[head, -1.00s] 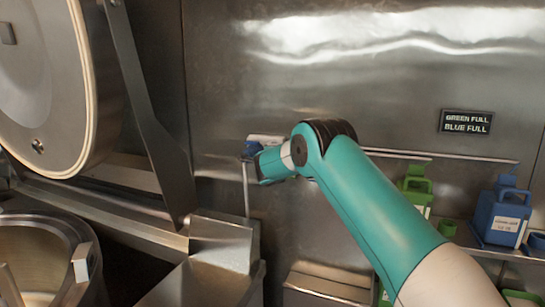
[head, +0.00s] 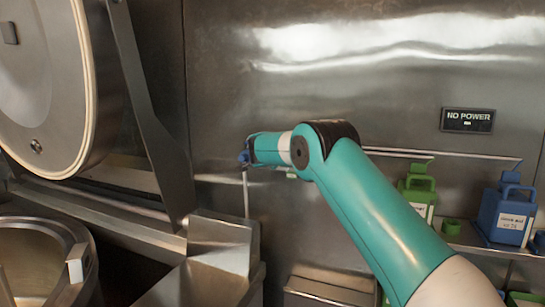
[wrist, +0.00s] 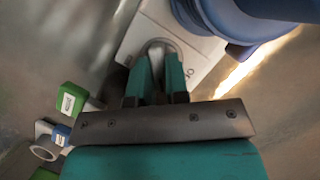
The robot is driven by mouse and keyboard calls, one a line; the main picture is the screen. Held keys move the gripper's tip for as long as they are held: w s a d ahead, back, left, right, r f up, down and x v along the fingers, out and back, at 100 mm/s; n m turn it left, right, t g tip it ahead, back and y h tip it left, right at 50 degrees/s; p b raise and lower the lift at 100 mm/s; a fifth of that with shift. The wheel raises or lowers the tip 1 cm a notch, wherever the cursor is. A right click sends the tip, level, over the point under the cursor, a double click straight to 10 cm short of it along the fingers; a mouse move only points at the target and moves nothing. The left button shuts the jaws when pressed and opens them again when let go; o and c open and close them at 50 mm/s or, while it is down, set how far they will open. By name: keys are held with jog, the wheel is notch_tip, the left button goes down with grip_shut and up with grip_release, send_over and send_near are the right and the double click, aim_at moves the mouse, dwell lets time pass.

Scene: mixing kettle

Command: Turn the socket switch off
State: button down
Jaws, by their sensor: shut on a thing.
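In the wrist view the socket (wrist: 141,35) is a white plate with a round grey switch knob (wrist: 158,46) on it. My gripper (wrist: 160,60) is shut on the knob, with one teal finger on each side. A large blue plug (wrist: 245,25) sits at the socket's right in that view. In the head view my arm hides most of the socket, and a bit of the blue plug (head: 244,157) shows at the wrist's left. A small display (head: 467,121) on the steel wall reads "NO POWER".
An open kettle (head: 30,255) with a raised lid (head: 45,80) stands at the left. Green (head: 417,190) and blue (head: 503,212) canisters stand on a shelf at the right. A steel chute (head: 222,240) lies below my gripper. The wall above my arm is clear.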

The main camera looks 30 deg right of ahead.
jog(key=shift+w+a+r+n+g+h+p, duration=0.1)
jog(key=shift+n+g+h+p, duration=0.1)
jog(key=shift+n+g+p, duration=0.55)
jog(key=shift+r+n+g+h+p, duration=0.1)
jog(key=shift+n+g+h+p, duration=0.2)
jog(key=shift+n+p, duration=0.7)
jog(key=shift+f, duration=0.1)
jog(key=c, duration=1.1)
grip_release()
jog(key=b+v, duration=0.8)
jog(key=v, duration=0.9)
